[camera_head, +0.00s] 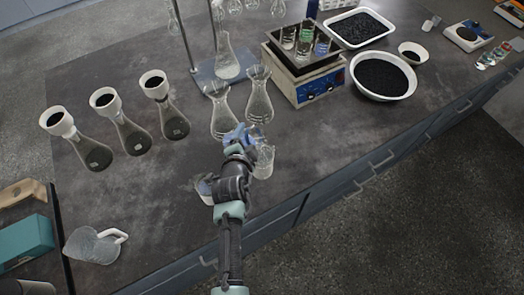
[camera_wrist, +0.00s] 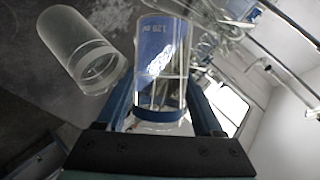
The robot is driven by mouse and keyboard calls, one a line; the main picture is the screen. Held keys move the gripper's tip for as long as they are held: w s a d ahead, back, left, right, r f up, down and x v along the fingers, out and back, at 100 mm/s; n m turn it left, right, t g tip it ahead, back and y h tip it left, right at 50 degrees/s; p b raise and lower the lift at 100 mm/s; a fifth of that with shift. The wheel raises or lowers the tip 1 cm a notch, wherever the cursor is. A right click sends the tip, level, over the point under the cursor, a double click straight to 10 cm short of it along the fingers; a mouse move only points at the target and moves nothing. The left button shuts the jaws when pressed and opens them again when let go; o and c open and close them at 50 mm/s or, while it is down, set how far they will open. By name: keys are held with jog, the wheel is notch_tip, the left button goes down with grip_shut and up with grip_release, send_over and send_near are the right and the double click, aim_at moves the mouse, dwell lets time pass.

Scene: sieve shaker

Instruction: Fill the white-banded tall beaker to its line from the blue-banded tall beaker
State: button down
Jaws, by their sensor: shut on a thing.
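My gripper (camera_wrist: 164,108) is shut on the blue-banded tall beaker (camera_wrist: 153,45), with a finger on each side of it. The beaker is clear, with a blue band and a 120 ml mark. In the head view, my gripper (camera_head: 236,140) is over the bench, and its wrist hides much of the held beaker. A pale, whitish tall beaker, apparently the white-banded one (camera_wrist: 75,42), is beside the held beaker in the wrist view, apart from it. It seems to stand right of my gripper in the head view (camera_head: 264,163). Its line and the liquid levels cannot be made out.
Two clear flasks (camera_head: 259,97) stand just behind my gripper. Several dark-filled flasks with white funnels (camera_head: 172,122) stand to the left. A jug (camera_head: 93,246) is at the front left. A shaker (camera_head: 304,75) and a white bowl (camera_head: 383,76) are behind, to the right.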

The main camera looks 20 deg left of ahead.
jog(key=shift+r+m+y+p, duration=0.4)
jog(key=shift+m+y+p, duration=0.1)
jog(key=shift+p, duration=0.35)
dwell(1.7)
jog(key=shift+d+f+m+y+b, duration=0.15)
jog(key=shift+f+m+y+b, duration=0.3)
jog(key=shift+b, duration=1)
dwell(1.3)
jog(key=shift+r+b, duration=0.1)
jog(key=shift+b, duration=0.25)
dwell(0.7)
jog(key=r+p, duration=0.1)
jog(key=p, duration=0.2)
jog(key=shift+r, duration=0.25)
jog(key=shift+f+n+h+p, duration=0.1)
jog(key=shift+n+h+p, duration=0.25)
jog(key=shift+n+p, duration=0.15)
jog(key=shift+f+b, duration=0.3)
jog(key=shift+f, duration=0.1)
jog(key=shift+a+f+n+h, duration=0.1)
jog(key=shift+a+n+h, duration=0.1)
jog(key=shift+n+h, duration=0.1)
